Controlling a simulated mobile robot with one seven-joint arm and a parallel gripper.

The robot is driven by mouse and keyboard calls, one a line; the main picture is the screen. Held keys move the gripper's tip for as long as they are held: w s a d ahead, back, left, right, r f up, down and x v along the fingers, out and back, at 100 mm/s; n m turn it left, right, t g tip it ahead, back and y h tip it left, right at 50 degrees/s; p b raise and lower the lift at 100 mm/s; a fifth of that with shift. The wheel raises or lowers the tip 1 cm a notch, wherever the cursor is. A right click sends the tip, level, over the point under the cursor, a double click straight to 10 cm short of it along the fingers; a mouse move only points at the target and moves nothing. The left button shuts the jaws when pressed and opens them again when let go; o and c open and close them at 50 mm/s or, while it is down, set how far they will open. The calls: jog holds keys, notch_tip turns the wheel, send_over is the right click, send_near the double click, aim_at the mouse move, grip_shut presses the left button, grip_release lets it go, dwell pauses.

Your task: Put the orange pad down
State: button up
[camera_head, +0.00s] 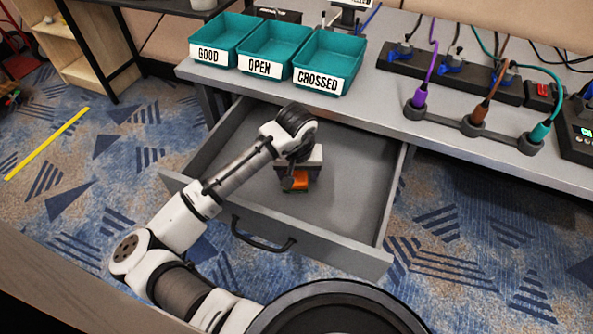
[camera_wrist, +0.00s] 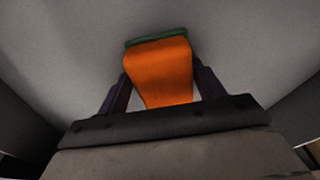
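The orange pad (camera_wrist: 160,75) is between the two dark fingers of my gripper (camera_wrist: 160,92) in the wrist view. It has a dark green edge at its far end. Both fingers lie close along its sides, and the gripper looks shut on it. In the head view, the orange pad (camera_head: 300,182) shows just below my gripper (camera_head: 297,180), inside the open grey drawer (camera_head: 345,205). Whether the pad touches the drawer floor I cannot tell. My wrist hides part of the pad from above.
The drawer has raised walls and a black front handle (camera_head: 262,238). Above it, the desk holds teal bins labelled GOOD (camera_head: 209,54), OPEN (camera_head: 260,67) and CROSSED (camera_head: 318,80). Colored cables plug into a grey strip (camera_head: 470,128) on the right. The drawer floor around the pad is clear.

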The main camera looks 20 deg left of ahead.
aim_at(295, 175)
jog(key=shift+s+a+f, duration=0.2)
jog(key=shift+a+f, duration=0.05)
jog(key=shift+f, duration=0.2)
jog(key=shift+a+r+p, duration=0.1)
jog(key=shift+r+p, duration=0.25)
jog(key=shift+r, duration=0.35)
notch_tip(295, 175, up, 12)
jog(key=s+p, duration=0.1)
jog(key=shift+s+d+f, duration=0.15)
jog(key=shift+d+f, duration=0.05)
jog(key=shift+d, duration=0.2)
